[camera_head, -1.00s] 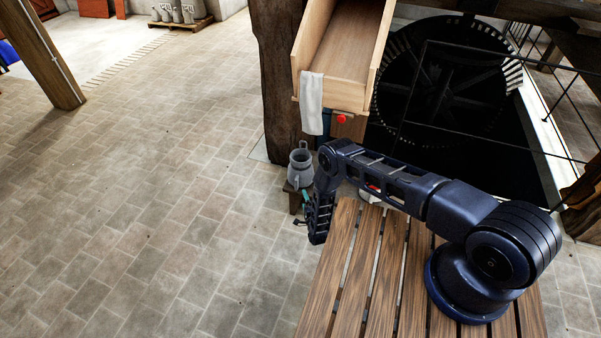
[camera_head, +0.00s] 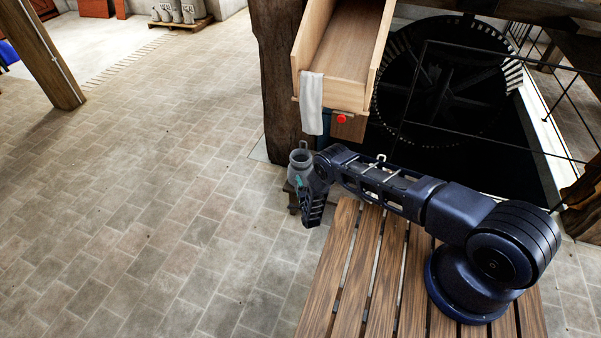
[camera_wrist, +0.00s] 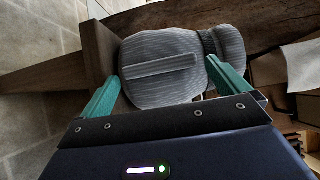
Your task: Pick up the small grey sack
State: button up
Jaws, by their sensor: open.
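The small grey sack (camera_head: 299,158) stands on a low wooden stool (camera_head: 292,190) beside a dark timber post, its narrow neck upward. In the wrist view the sack (camera_wrist: 160,62) is close ahead, grey and finely striped, with its tied neck to the right. My gripper (camera_wrist: 165,85) is open, its teal fingers apart. The left finger lies near the sack's base and the stool top (camera_wrist: 97,50); the right finger is by the neck. I cannot tell whether either finger touches the sack. In the head view my gripper (camera_head: 298,182) is at the sack's near side, partly covering it.
The timber post (camera_head: 284,85) rises right behind the sack. A wooden chute (camera_head: 340,60) with a white cloth (camera_head: 311,103) hangs above it. A dark wheel pit with a railing lies to the right. The tiled floor (camera_head: 150,200) at left is clear.

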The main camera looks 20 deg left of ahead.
jog(key=shift+w+a, duration=0.25)
jog(key=shift+w, duration=0.05)
jog(key=c, duration=1.3)
